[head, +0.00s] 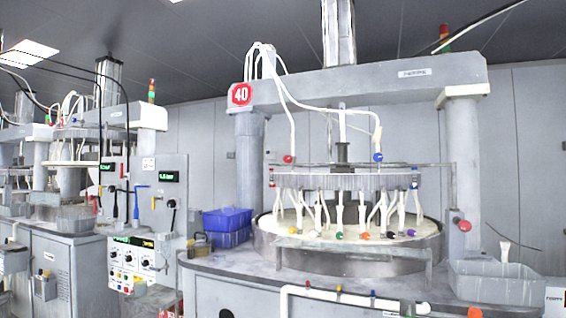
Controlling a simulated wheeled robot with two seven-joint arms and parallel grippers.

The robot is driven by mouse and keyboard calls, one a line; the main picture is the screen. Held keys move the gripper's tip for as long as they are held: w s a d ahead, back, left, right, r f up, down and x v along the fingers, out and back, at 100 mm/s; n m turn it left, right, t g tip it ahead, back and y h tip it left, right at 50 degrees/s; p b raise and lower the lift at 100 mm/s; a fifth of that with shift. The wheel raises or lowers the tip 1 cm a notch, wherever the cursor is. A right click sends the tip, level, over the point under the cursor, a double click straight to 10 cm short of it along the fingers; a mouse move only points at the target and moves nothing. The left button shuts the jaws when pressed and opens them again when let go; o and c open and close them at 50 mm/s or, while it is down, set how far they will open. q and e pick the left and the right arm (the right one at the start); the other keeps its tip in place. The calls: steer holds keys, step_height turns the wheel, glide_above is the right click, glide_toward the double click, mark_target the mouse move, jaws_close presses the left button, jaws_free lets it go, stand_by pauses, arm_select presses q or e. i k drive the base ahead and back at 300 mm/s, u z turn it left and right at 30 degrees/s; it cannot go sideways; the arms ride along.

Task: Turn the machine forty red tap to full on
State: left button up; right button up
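Machine forty carries a red sign (241,94) with a white 40 on its overhead beam. A red ball-shaped fitting (289,159) sits at the lower end of a white hose, left of the centre shaft. A red knob (463,225) is on the right column. The white front pipe (350,298) carries small coloured handles, a red one among them. I cannot tell which red part is the tap, or its setting. Neither of my grippers is in view.
A blue fitting (378,157) hangs right of the shaft. Blue bins (227,222) stand left of the platen's basin. A grey control panel (145,215) with green displays stands further left. A grey tray (497,283) is at the right. More machines stand at the far left.

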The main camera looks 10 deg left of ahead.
mark_target(288, 159)
steer(key=u, duration=0.05)
steer(key=k, duration=0.6)
steer(key=z, duration=0.75)
steer(key=i, duration=1.45)
steer(key=u, duration=0.95)
